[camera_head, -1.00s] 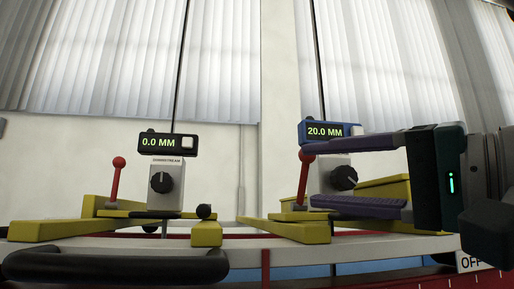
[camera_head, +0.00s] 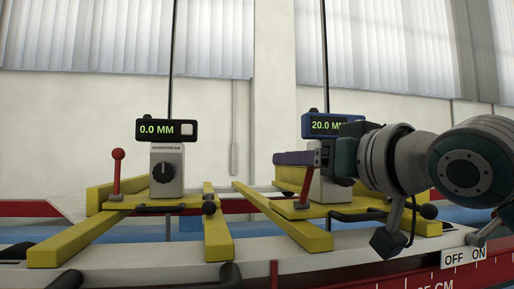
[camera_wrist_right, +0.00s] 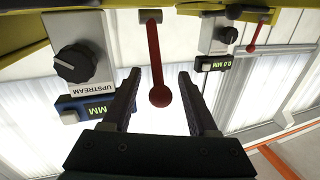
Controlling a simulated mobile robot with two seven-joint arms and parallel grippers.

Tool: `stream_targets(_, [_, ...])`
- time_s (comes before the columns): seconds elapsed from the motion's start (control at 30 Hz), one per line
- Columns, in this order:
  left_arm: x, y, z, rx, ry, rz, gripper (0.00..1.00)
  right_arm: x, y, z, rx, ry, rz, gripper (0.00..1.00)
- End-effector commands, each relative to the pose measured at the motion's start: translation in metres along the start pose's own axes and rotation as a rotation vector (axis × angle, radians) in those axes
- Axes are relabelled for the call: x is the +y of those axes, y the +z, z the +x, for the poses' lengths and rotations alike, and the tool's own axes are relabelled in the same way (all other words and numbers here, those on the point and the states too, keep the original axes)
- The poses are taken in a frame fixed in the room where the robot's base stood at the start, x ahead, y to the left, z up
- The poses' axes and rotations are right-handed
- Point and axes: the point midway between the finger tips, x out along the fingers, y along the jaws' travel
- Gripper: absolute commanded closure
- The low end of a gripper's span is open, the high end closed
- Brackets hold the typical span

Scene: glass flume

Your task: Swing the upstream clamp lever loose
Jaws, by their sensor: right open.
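The upstream clamp lever (camera_head: 305,188) is a red rod standing nearly upright, leaning slightly right, on the right yellow carriage in the head view. Its top is hidden behind my right gripper (camera_head: 290,158). In the wrist view the lever (camera_wrist_right: 154,55) and its round red knob (camera_wrist_right: 160,96) show between the two fingers of my right gripper (camera_wrist_right: 160,85). The gripper is open, with a gap to the knob on both sides. The upstream gauge (camera_head: 318,127) reads 20.0 MM in the head view. My left gripper is out of view.
The downstream gauge (camera_head: 167,130) reads 0.0 MM, with its own red lever (camera_head: 117,175) on the left yellow carriage. The upstream box with its black dial (camera_wrist_right: 75,63) is close beside one finger. Yellow beams (camera_head: 285,218) and an OFF/ON label (camera_head: 463,256) lie in front.

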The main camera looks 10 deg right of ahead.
Motion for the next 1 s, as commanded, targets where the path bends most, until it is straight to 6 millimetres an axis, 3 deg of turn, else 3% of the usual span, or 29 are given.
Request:
stream_targets(0.43, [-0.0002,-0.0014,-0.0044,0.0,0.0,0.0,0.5,-0.0004,0.0003,0.0108,0.001,-0.001,0.0,0.41])
stream_targets(1.0, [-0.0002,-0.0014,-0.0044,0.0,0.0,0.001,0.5,-0.0002,0.0003,0.0105,0.0,-0.001,0.0,1.0])
